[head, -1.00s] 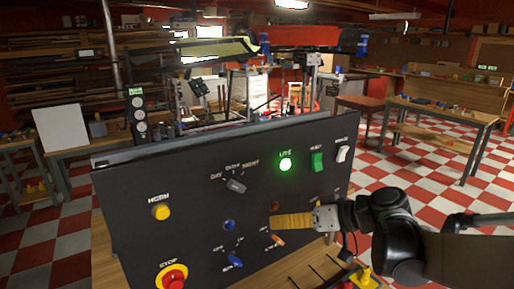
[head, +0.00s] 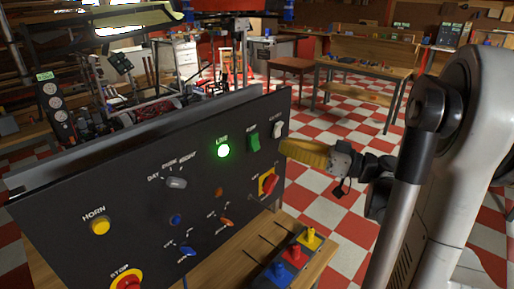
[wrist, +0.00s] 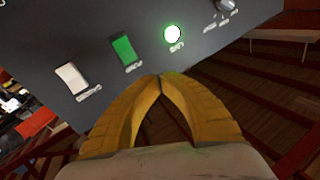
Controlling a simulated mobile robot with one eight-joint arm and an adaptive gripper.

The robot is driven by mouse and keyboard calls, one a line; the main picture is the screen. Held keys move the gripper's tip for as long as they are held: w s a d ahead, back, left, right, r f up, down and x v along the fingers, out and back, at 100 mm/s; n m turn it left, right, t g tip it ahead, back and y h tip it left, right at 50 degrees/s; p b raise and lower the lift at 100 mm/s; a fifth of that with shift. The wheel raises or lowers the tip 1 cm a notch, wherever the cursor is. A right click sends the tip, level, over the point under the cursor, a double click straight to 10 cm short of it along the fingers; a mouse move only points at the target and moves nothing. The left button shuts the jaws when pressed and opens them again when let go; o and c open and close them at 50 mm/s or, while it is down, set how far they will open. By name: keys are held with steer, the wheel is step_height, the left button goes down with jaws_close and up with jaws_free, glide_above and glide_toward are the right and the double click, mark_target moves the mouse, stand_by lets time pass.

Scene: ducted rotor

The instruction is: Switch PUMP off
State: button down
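Lower down are a blue toggle (head: 187,251), an orange toggle (head: 226,223) and a red rotary switch on yellow (head: 268,184). My gripper (head: 284,148) has yellow fingers, just below the white rocker in the head view. In the wrist view its fingertips (wrist: 162,76) meet, empty, below the green rocker (wrist: 124,49) and the white rocker (wrist: 72,78); contact is not visible.
The panel also has a lit green LINE lamp (head: 223,151), a DAY/DUSK/NIGHT knob (head: 176,183), a yellow HORN button (head: 100,226) and a red STOP button (head: 127,280). Checkered floor is open at right.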

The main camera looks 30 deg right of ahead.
steer(key=shift+w, duration=0.1)
steer(key=b, duration=0.3)
glide_toward(246, 144)
steer(key=shift+w+a+r, duration=0.25)
steer(key=shift+w+a, duration=0.25)
steer(key=shift+a, duration=0.1)
steer(key=shift+w+a+r, duration=0.3)
steer(key=shift+w+a, duration=0.25)
steer(key=shift+a, duration=0.05)
steer(key=shift+w+a+r, duration=0.25)
steer(key=shift+w+a, duration=0.25)
steer(key=shift+a, duration=0.15)
steer(key=shift+f, duration=0.1)
steer(key=shift+w+a+f, duration=0.1)
steer(key=shift+w, duration=0.25)
steer(key=shift+w+a+f+b, duration=0.3)
steer(key=shift+w+f+b, duration=0.05)
steer(key=shift+w+b, duration=0.3)
stand_by(1.2)
steer(key=shift+r, duration=0.1)
steer(key=shift+s+d+r+p, duration=0.15)
steer(key=shift+s+r+p, duration=0.05)
steer(key=shift+s, duration=0.3)
steer(key=shift+s+d+r+p, duration=0.15)
steer(key=shift+s+r+p, duration=0.05)
steer(key=shift+s, duration=0.25)
